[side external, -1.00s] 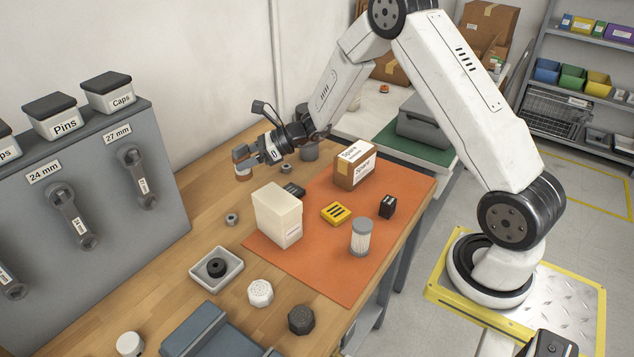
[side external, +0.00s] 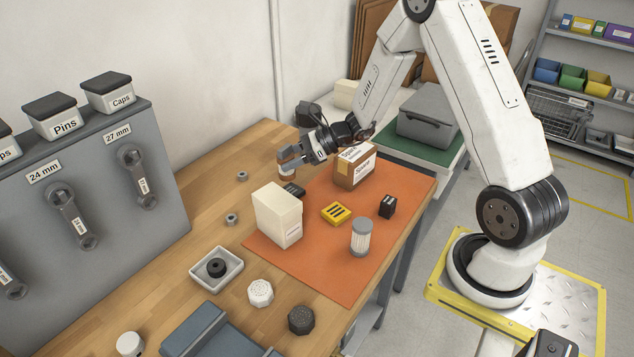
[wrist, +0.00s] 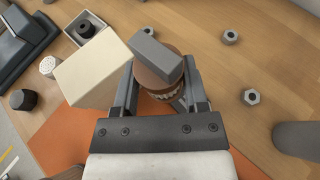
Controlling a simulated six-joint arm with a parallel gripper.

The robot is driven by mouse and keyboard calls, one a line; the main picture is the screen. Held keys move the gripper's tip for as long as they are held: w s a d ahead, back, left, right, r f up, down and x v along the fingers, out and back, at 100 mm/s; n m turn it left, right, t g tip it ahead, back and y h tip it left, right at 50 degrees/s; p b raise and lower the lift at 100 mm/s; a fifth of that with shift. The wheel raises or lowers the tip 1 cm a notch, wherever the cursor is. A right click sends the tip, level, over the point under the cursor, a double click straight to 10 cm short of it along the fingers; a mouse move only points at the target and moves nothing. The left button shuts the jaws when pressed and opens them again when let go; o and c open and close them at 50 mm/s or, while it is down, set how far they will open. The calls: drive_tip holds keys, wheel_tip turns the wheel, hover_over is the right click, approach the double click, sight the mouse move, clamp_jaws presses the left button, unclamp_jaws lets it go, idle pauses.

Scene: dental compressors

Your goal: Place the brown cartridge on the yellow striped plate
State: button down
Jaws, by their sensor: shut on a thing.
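The brown cartridge (side external: 287,170) has a brown top and a pale lower part. My gripper (side external: 294,153) is shut on it and holds it up near the back left edge of the orange mat. The wrist view shows the cartridge (wrist: 152,82) between the two fingers, partly covered by a grey block-like part. The yellow striped plate (side external: 335,212), with dark stripes, lies flat on the orange mat, in front and to the right of my gripper. Nothing rests on it. The plate cannot be made out in the wrist view.
A cream box (side external: 278,216) stands left of the plate. Nuts lie on the wood.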

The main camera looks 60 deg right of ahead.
drive_tip(key=s+d, duration=0.3)
drive_tip(key=s, duration=0.9)
drive_tip(key=shift+d+r, duration=0.2)
drive_tip(key=shift+r, duration=0.2)
drive_tip(key=shift+s, duration=0.1)
hover_over(340, 210)
drive_tip(key=shift+f, duration=2.2)
drive_tip(key=shift+f, duration=0.1)
drive_tip(key=shift+f, duration=1.7)
drive_tip(key=shift+f, duration=0.1)
drive_tip(key=shift+c, duration=0.5)
unclamp_jaws()
